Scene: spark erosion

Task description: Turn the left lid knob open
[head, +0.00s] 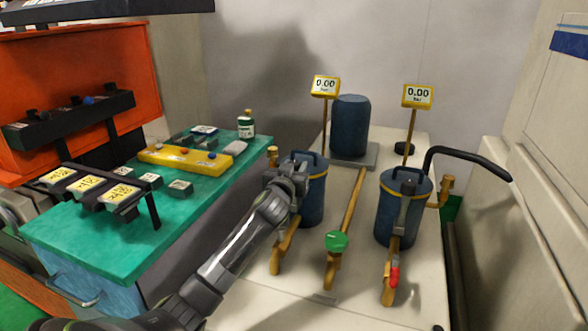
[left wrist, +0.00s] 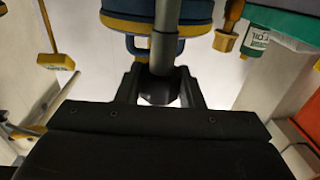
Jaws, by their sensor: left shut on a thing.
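The left canister (head: 315,203) is dark blue with a yellow band and a lid, and stands on the pale bench. My left gripper (head: 293,172) is at its front, near lid height, and hides part of it. In the left wrist view, my left gripper (left wrist: 160,88) is shut on the dark left lid knob (left wrist: 158,93), which sits at the end of a grey bar (left wrist: 165,45). The canister's blue and yellow lid edge (left wrist: 130,25) shows behind. The knob is hidden in the head view. My right gripper is not in view.
A similar blue canister (head: 393,222) with a black hose (head: 470,158) stands to the right. A brass pipe with a green valve knob (head: 337,242) lies between them. A red-handled valve (head: 393,275) is in front. A green-topped cabinet (head: 105,245) is at left.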

